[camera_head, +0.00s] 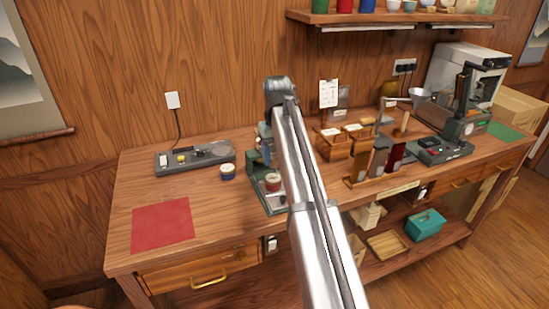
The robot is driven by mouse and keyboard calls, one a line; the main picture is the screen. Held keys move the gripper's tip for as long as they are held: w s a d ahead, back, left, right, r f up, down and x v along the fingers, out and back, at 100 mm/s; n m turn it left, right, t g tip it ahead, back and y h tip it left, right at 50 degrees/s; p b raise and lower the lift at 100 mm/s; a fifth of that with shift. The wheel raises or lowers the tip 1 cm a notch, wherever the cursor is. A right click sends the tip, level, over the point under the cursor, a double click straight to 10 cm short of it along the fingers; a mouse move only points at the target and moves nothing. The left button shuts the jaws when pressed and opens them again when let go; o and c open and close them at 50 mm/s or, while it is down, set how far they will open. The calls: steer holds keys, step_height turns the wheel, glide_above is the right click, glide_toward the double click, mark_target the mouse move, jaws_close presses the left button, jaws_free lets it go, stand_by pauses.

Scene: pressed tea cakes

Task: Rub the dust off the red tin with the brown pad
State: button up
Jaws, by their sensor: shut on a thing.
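Another red container (345,5) stands on the wall shelf, cut off by the top edge. I cannot make out dust on either. My silver arm crosses the middle of the view and hides part of the green stand and the table behind it. My gripper is hidden behind the arm, so its fingers and anything in them do not show. I cannot identify the brown pad for certain.
A red mat (162,223) lies at the table's left front. Wooden boxes (334,145), a rack of upright slabs (372,180) and machines crowd the right. The left front edge is clear.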

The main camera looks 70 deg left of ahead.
glide_above(275, 180)
steer(key=d, duration=0.2)
steer(key=shift+s+a+f, duration=0.1)
steer(key=shift+f, duration=3.6)
steer(key=shift+a+f, duration=0.2)
steer(key=shift+a, duration=2.9)
steer(key=shift+d, duration=3.05)
steer(key=shift+r, duration=4.05)
